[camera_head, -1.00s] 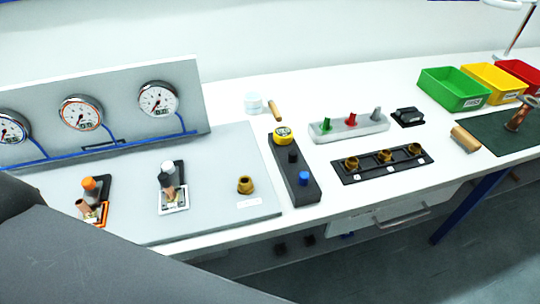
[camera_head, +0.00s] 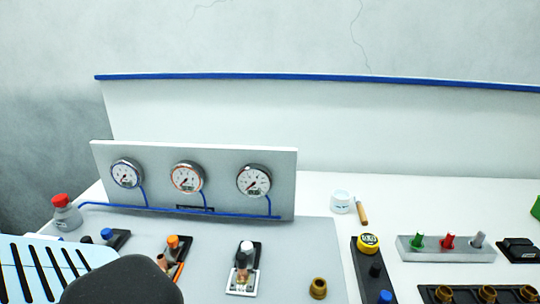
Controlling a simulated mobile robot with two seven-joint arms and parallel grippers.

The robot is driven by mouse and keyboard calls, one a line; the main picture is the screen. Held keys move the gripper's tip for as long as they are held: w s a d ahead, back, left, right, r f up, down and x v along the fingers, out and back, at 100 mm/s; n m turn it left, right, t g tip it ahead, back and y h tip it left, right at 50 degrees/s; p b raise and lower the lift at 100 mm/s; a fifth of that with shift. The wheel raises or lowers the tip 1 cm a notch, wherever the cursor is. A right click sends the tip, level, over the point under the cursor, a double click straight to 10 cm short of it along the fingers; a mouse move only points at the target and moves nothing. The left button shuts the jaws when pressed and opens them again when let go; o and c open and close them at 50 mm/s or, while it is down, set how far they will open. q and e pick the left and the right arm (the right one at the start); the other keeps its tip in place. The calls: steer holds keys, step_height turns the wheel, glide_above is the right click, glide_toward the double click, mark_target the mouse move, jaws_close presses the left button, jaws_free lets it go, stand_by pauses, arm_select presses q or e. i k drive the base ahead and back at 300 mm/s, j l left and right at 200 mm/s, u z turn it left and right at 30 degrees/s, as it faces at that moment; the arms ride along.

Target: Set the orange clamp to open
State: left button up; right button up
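The orange clamp (camera_head: 173,241) has an orange knob on a dark base and stands on the grey board, left of the middle. A copper fitting and an orange part show at its front, close to my dark arm link. A white-topped clamp (camera_head: 246,247) stands to its right and a blue-topped clamp (camera_head: 107,234) to its left, partly hidden by my arm. Three gauges, one with an orange ring (camera_head: 187,177), sit on the upright panel behind. Neither gripper's fingers show in the head view.
My arm parts cover the lower left. A red-capped bottle (camera_head: 65,212) stands at the left. A brass fitting (camera_head: 318,288), a dark block with a yellow dial (camera_head: 368,243), a white jar (camera_head: 341,201) and a grey holder with coloured pegs (camera_head: 420,246) are to the right.

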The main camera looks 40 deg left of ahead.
mark_target(174, 248)
steer(key=u, duration=2.1)
